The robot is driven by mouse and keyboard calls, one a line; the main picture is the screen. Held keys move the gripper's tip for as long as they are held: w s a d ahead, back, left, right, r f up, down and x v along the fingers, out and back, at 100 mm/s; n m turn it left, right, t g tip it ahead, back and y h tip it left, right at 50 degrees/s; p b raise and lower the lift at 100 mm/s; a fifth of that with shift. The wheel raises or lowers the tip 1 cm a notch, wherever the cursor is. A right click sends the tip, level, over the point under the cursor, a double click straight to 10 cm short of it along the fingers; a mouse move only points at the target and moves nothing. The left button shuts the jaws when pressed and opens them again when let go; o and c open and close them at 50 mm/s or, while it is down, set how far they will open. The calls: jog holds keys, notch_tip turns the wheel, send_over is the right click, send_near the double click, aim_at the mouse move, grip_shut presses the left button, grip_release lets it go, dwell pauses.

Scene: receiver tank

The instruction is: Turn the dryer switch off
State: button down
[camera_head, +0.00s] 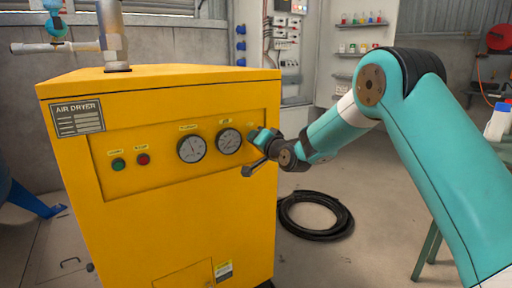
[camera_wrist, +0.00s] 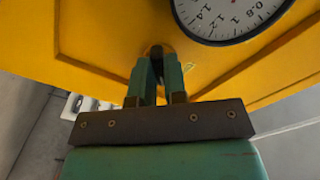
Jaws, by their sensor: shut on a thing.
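The yellow air dryer (camera_head: 170,230) stands at the left of the head view, with its "AIR DRYER" plate at the upper left of the front. In the wrist view, the dryer switch (camera_wrist: 155,50) is a small dark knob on the yellow panel, mostly covered by my fingers. My gripper (camera_head: 258,138) is at the right end of the panel, right of the second gauge. In the wrist view, my gripper's two green fingers (camera_wrist: 158,62) are closed on the switch. The head view does not show the switch clearly, so I cannot read its position.
Two round gauges, the left one (camera_head: 191,148) and the right one (camera_head: 229,141), sit beside my gripper. A green button (camera_head: 118,164) and a red button (camera_head: 143,159) are farther left. A black hose coil (camera_head: 315,216) lies on the floor right of the dryer.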

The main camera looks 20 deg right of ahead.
jog(key=shift+f+n+b, duration=0.1)
jog(key=shift+n+b, duration=3.45)
jog(key=shift+n, duration=0.95)
jog(key=c, duration=1.2)
grip_release()
jog(key=shift+o, duration=0.2)
jog(key=shift+s, duration=0.1)
jog(key=v, duration=1.7)
jog(key=shift+b, duration=0.3)
